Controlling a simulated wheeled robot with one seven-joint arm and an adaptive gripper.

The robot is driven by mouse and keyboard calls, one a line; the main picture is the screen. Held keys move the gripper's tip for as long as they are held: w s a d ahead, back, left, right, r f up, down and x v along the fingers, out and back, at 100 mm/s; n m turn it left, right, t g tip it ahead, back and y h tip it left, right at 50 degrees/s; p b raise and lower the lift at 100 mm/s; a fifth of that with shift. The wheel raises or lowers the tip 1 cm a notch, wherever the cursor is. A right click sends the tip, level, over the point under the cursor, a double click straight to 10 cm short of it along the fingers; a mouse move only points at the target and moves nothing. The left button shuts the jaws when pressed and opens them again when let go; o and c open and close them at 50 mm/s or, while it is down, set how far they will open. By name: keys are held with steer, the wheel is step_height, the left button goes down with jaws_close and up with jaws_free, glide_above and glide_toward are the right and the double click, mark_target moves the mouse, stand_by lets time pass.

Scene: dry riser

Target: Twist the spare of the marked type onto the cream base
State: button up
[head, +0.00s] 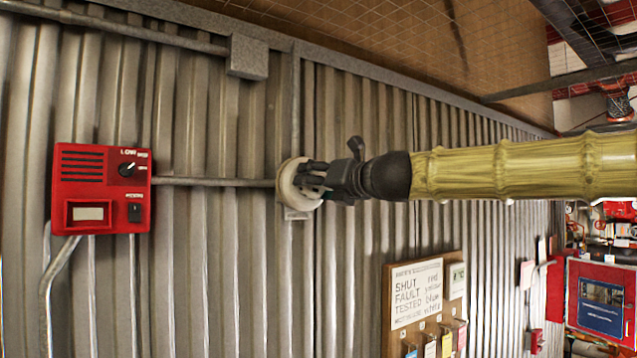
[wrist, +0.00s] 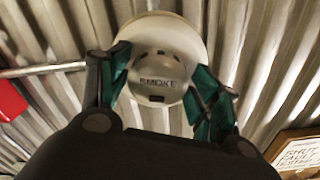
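A pale round detector head marked SMOKE (wrist: 158,83) is in the middle of the wrist view, between my gripper's fingers. The wider cream base (wrist: 168,27) is behind it, and in the head view the base (head: 287,186) is on the corrugated wall. My gripper (head: 316,180) reaches it from the right.
A red control box (head: 102,188) is on the wall at left, joined by conduit (head: 215,182). A grey junction box (head: 248,57) is above. A board with a SHUT, FAULT, TESTED card (head: 416,292) and coloured tags is below right. A red cabinet (head: 600,300) is far right.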

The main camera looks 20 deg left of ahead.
steer(key=c, duration=0.5)
steer(key=shift+c, duration=0.2)
steer(key=m, duration=0.2)
steer(key=shift+m, duration=0.3)
steer(key=o, duration=1.2)
steer(key=shift+w, duration=0.1)
steer(key=shift+d, duration=0.1)
